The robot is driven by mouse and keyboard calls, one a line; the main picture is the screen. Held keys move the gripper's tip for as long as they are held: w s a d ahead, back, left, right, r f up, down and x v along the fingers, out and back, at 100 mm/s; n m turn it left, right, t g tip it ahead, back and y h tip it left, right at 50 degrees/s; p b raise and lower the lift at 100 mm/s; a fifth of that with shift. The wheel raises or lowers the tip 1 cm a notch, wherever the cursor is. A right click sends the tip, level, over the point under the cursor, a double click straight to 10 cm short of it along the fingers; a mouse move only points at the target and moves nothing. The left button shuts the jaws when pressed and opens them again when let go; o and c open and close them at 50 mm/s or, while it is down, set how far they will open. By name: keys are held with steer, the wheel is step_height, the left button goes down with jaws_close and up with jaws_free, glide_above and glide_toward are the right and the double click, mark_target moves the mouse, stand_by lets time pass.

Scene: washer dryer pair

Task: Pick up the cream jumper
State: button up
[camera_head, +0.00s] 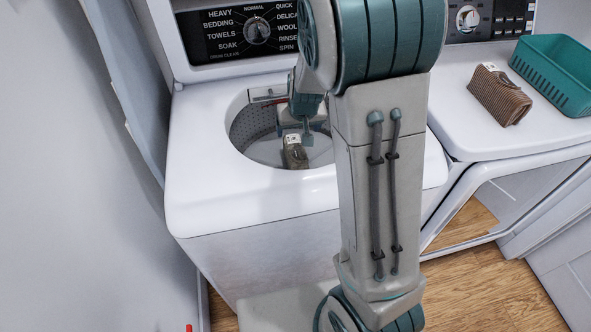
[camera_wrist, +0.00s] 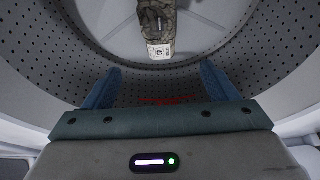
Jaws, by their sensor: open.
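I cannot make out a clearly cream jumper in either view. A small folded garment, mottled grey-brown with a white tag (camera_head: 296,158), lies inside the washer drum (camera_head: 255,127). In the wrist view this garment (camera_wrist: 158,22) is at the top centre, its tag end towards me. My gripper (camera_wrist: 161,70) is open and empty, with its two blue fingers apart and the garment beyond their tips. In the head view my gripper (camera_head: 307,138) reaches down inside the drum beside the garment. I cannot tell whether it touches it. My arm hides part of the washer opening.
A brown ribbed folded garment (camera_head: 499,97) with a white tag lies on the dryer top (camera_head: 462,128). A teal basket (camera_head: 556,72) stands to its right. The washer's rim (camera_head: 240,172) surrounds my gripper. A wall is at the left.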

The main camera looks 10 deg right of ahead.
steer(key=b, duration=0.6)
glide_above(297, 156)
steer(key=s, duration=0.1)
steer(key=f, duration=0.8)
steer(key=shift+s+f, duration=0.15)
steer(key=shift+s, duration=0.05)
steer(key=x, duration=0.2)
steer(key=b+x, duration=0.1)
steer(key=x, duration=0.4)
steer(key=shift+s+f+b, duration=0.2)
steer(key=shift+f+b, duration=0.15)
steer(key=shift+f, duration=0.05)
steer(key=shift+r, duration=0.1)
steer(key=c, duration=1.5)
